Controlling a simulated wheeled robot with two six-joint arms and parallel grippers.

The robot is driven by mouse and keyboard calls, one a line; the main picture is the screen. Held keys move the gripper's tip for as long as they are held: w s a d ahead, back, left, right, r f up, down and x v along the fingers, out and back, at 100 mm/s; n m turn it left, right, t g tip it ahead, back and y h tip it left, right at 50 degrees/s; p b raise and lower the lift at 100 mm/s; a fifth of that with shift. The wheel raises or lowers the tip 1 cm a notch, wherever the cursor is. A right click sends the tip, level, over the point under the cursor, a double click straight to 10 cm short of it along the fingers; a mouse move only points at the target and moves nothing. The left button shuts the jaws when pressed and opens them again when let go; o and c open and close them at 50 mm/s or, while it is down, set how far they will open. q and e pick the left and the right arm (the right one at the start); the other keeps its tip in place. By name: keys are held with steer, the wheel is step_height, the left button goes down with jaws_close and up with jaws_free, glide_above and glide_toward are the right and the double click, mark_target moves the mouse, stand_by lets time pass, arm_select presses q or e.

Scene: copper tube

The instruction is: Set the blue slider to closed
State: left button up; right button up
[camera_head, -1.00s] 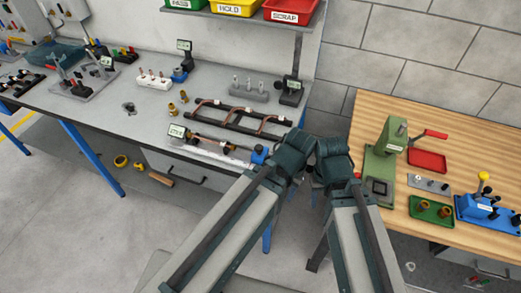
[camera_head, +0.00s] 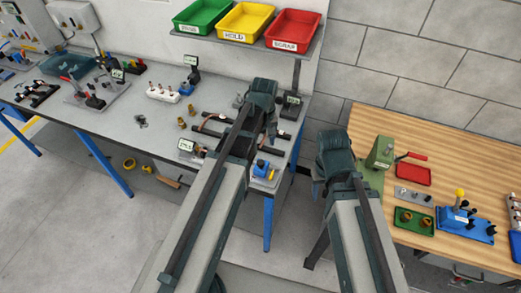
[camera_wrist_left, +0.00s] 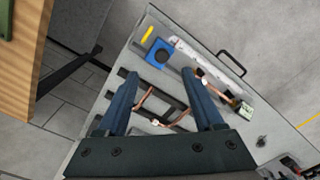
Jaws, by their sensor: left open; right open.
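A blue block (camera_head: 263,167) sits at the right front corner of the grey bench. In the left wrist view it is a square blue block (camera_wrist_left: 158,53) with a dark round centre, beside a short yellow strip. I cannot tell whether this is the slider or how it is set. My left gripper (camera_head: 272,128) is over the dark rack on the bench; in the left wrist view its two fingers (camera_wrist_left: 160,78) are spread, empty, and apart from the block. My right gripper (camera_head: 319,190) is open in the gap between the bench and the wooden table.
A dark rack (camera_wrist_left: 180,112) with copper tubes lies below the left fingers. A pale ruler-like rail (camera_wrist_left: 210,60) and a labelled stand (camera_wrist_left: 243,108) are near the block. A green press (camera_head: 382,152) and a blue fixture (camera_head: 470,228) stand on the wooden table.

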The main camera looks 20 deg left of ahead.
mark_target(261, 162)
arm_select(q)
steer(key=shift+n, duration=0.5)
steer(key=f+b, duration=0.8)
steer(key=b, duration=0.1)
steer(key=w+a+f+b, duration=0.1)
steer(key=f+b, duration=0.3)
steer(key=f, duration=0.1)
steer(key=shift+a+b, duration=0.1)
steer(key=shift+b, duration=0.25)
arm_select(e)
step_height(261, 162, down, 13)
arm_select(q)
steer(key=shift+r, duration=0.1)
steer(key=shift+c, duration=0.3)
arm_select(e)
steer(key=shift+r, duration=0.1)
arm_select(q)
jaws_close()
